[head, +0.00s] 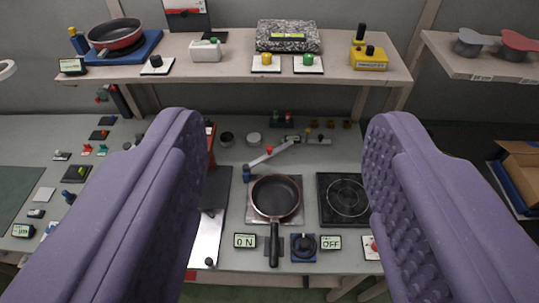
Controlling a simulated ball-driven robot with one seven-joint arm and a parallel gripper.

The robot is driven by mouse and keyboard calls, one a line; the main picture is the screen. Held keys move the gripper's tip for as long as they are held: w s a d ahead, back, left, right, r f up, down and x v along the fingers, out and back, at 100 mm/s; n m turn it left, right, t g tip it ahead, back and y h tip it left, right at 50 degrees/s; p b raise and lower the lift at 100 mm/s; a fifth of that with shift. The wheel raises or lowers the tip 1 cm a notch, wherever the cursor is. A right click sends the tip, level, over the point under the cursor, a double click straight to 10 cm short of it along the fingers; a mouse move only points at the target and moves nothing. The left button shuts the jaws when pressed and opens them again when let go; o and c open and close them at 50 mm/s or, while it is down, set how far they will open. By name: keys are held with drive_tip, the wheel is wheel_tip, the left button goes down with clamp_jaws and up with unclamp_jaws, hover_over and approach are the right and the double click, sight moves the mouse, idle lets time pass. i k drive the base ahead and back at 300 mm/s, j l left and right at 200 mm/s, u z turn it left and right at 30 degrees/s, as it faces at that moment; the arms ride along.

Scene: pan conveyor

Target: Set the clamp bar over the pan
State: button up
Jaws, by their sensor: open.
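A dark frying pan (277,187) sits on a square plate (255,213) on the bench, its handle toward the front. A pale clamp bar (280,151) with a red tip or knob lies at an angle just behind the pan, not across it. Its right end is near a grey rail (316,141), and a short blue post (247,173) stands near its left end. My gripper (280,125) shows as two large purple ribbed fingers, wide apart and empty. The pan and bar show between them. The fingers hide bench areas to both sides.
A hot plate (347,198) is right of the pan. A black knob on a blue base (304,246) sits between the ON display (245,241) and the OFF display (331,243). A shelf (230,74) with another pan (115,34) runs above the bench's back.

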sight(246, 167)
drive_tip(key=i+j, duration=0.1)
drive_tip(key=i, duration=0.75)
